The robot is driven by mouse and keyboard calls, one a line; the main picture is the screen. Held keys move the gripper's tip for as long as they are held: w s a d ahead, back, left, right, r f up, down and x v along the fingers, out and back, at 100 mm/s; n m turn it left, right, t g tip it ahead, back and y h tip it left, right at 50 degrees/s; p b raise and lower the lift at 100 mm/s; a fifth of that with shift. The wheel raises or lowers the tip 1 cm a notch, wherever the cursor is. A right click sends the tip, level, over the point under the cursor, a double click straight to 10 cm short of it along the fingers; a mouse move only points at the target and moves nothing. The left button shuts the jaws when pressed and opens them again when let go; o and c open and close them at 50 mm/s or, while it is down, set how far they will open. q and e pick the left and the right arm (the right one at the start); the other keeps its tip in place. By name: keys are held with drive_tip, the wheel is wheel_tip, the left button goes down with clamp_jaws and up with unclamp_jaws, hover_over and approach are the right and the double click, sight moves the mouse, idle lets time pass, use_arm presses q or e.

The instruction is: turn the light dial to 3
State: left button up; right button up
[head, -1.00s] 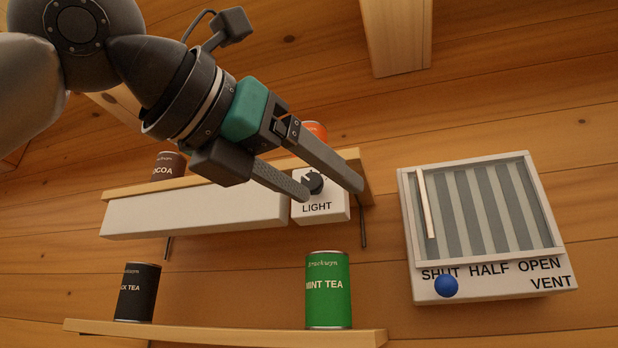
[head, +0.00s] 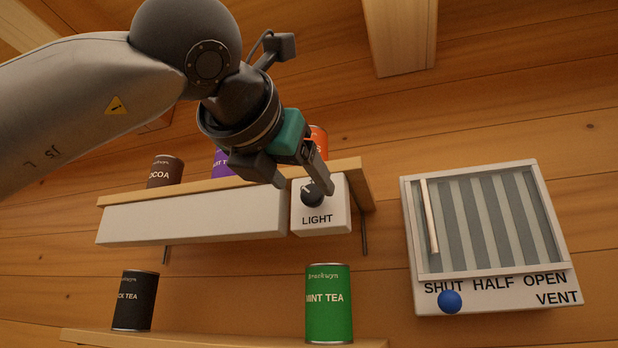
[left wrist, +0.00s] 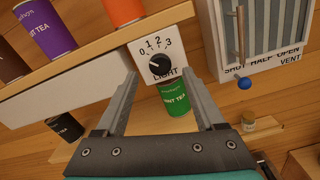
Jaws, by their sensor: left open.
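The light dial (head: 312,195) is a round black knob on a white box labelled LIGHT, under the upper shelf. In the left wrist view the dial (left wrist: 160,66) has the numbers 0, 1, 2 and 3 around its top. Its pale pointer mark faces up and left, toward the low numbers; the exact number is too small to tell. My left gripper (head: 304,186) is open, with its fingers spread to either side of the dial in the picture. In the left wrist view the gripper (left wrist: 159,74) is empty; contact with the knob cannot be seen. My right gripper is not in view.
Cocoa (head: 165,171), purple (head: 222,162) and orange (head: 319,140) tins stand on the upper shelf. Black tea (head: 135,300) and mint tea (head: 329,303) tins stand below. A vent (head: 485,225) with a blue knob (head: 449,301) is to the right.

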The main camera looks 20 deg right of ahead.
sight(311, 194)
use_arm(q)
drive_tip(key=shift+p+x, duration=0.65)
drive_tip(key=shift+x, duration=1.6)
drive_tip(key=shift+c, duration=0.2)
clamp_jaws()
